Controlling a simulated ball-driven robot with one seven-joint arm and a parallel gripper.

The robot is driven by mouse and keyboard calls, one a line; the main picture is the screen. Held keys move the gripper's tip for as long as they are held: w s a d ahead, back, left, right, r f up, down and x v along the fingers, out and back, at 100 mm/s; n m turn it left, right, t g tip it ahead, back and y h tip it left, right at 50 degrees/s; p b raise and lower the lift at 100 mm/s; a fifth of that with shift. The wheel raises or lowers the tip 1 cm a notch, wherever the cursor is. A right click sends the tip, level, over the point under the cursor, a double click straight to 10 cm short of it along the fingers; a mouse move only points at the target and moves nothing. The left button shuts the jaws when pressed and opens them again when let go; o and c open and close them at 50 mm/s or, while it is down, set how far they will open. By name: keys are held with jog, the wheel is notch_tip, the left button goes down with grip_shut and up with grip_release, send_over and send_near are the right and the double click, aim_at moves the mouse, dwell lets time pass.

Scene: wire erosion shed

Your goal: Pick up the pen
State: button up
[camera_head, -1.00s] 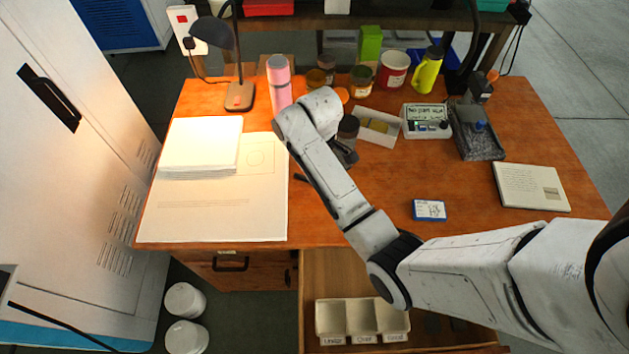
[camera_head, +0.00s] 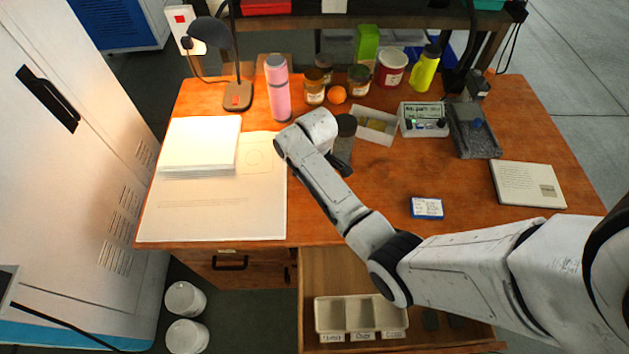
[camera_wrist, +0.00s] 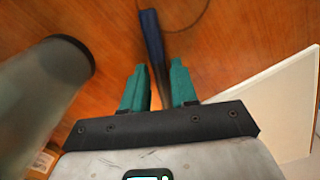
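In the wrist view a dark blue, slender object, apparently the pen (camera_wrist: 152,38), lies on the orange wooden table just past my fingertips. A dark strip runs from it toward the gap between the fingers; I cannot tell whether this is pen or shadow. My gripper (camera_wrist: 160,72) has two teal fingers, which stand apart with tabletop visible between them. In the head view my arm reaches over the middle of the table (camera_head: 390,185), with its gripper end low beside the white paper. The pen is not clearly visible there.
A blurred grey cylinder (camera_wrist: 45,75) looms left of my fingers in the wrist view. A pink bottle (camera_head: 278,90), an orange ball (camera_head: 337,95) and an open pale tray (camera_head: 376,138) stand behind my gripper. A blue-white box (camera_head: 427,208) lies right; an open drawer (camera_head: 320,275) projects in front.

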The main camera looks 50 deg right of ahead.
grip_shut()
